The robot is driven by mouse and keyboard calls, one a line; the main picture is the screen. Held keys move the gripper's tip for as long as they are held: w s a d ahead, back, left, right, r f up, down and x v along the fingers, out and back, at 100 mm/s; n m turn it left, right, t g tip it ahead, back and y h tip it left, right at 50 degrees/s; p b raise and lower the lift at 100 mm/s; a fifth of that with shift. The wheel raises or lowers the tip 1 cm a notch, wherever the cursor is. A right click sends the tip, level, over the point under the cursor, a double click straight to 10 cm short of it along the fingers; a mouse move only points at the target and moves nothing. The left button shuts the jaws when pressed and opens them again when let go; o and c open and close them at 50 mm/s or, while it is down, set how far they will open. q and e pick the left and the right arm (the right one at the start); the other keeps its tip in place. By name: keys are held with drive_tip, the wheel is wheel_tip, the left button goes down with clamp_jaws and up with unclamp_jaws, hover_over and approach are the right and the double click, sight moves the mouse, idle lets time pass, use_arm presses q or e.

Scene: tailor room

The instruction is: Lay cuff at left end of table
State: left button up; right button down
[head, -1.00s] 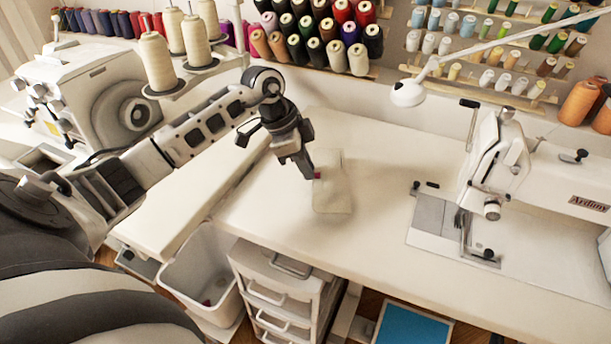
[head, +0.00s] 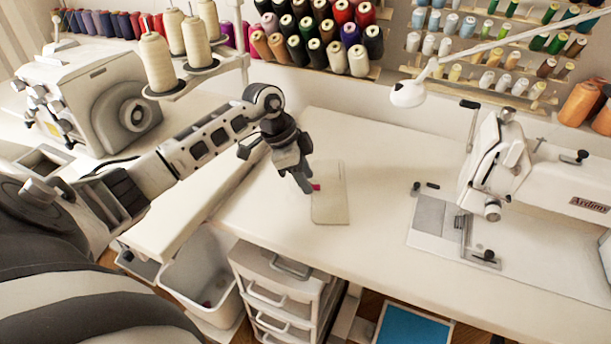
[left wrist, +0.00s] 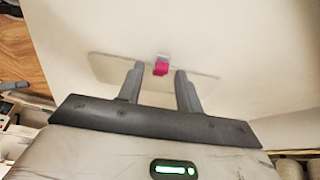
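The cuff (head: 332,205) is a flat cream rectangle lying on the left part of the white table (head: 385,160). A small pink clip (head: 316,187) shows at its left edge. My left gripper (head: 308,190) points down just left of the cuff, beside the clip. In the left wrist view the fingers of my left gripper (left wrist: 160,70) are apart, with the pink clip (left wrist: 160,69) seen between their tips and the cuff (left wrist: 110,70) spreading beyond them. Nothing is clamped between the fingers. My right gripper is out of view.
A sewing machine (head: 540,175) stands on the table's right part. A serger (head: 95,95) and thread cones (head: 157,62) are at the left. Drawers (head: 275,285) and a white bin (head: 200,280) are below the front edge. The table between cuff and sewing machine is clear.

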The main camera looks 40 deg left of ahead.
use_arm(q)
drive_tip(key=v, duration=1.1)
drive_tip(key=shift+r+p, duration=0.25)
drive_tip(key=shift+p, duration=0.05)
drive_tip(key=shift+s+a, duration=0.1)
